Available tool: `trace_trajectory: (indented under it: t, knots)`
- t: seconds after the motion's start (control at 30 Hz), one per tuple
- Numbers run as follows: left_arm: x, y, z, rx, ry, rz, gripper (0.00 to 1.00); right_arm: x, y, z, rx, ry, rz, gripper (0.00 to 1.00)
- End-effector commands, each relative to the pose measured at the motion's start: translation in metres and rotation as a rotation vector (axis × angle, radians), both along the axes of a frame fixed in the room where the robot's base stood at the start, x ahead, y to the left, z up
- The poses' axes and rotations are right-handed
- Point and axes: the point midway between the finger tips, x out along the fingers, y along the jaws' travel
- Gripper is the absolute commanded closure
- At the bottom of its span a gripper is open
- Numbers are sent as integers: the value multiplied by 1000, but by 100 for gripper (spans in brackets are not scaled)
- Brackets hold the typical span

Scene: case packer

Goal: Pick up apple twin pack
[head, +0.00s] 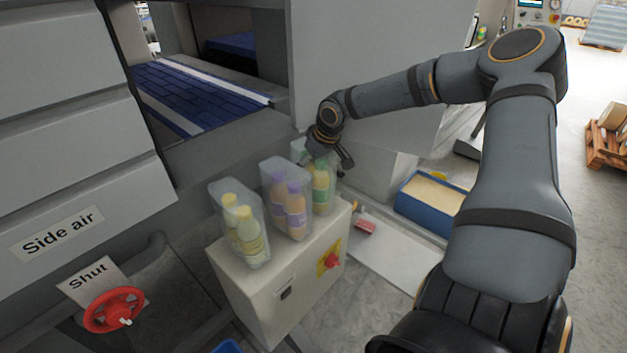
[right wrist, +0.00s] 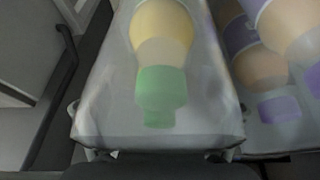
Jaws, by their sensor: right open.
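Three clear twin packs of bottles stand in a row on a pale cabinet. The one at the far right end has green caps (head: 321,190); its labels are too small to read, so I cannot confirm from print that it is the apple pack. My right gripper (head: 328,158) is open at the top of this pack, pointing down, and hides part of it. In the right wrist view the green-capped pack (right wrist: 112,110) fills the middle, with finger parts at its lower corners; I cannot tell whether they touch it. My left gripper is not in view.
The purple-capped pack (head: 277,205) stands close beside the green-capped one, and a yellow-capped pack (head: 247,250) is further left. The cabinet (head: 250,300) has a red knob on its front. The machine wall rises behind. A blue bin (head: 408,205) sits to the right.

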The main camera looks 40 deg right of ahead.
Motion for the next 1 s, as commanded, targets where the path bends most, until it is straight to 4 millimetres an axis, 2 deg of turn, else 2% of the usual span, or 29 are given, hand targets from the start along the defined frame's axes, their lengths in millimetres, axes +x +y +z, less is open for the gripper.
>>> trace_trajectory:
  t: [0.1, 0.37, 0.47, 1.0]
  knots:
    - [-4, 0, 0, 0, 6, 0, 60, 4, 0, -13, -2, 4, -1, 18]
    - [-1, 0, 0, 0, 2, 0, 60, 7, 0, -17, 1, -1, 0, 18]
    - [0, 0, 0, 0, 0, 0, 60, 7, 0, -17, 1, -1, -1, 29]
    - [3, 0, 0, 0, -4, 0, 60, 6, 0, -16, 1, -1, -1, 100]
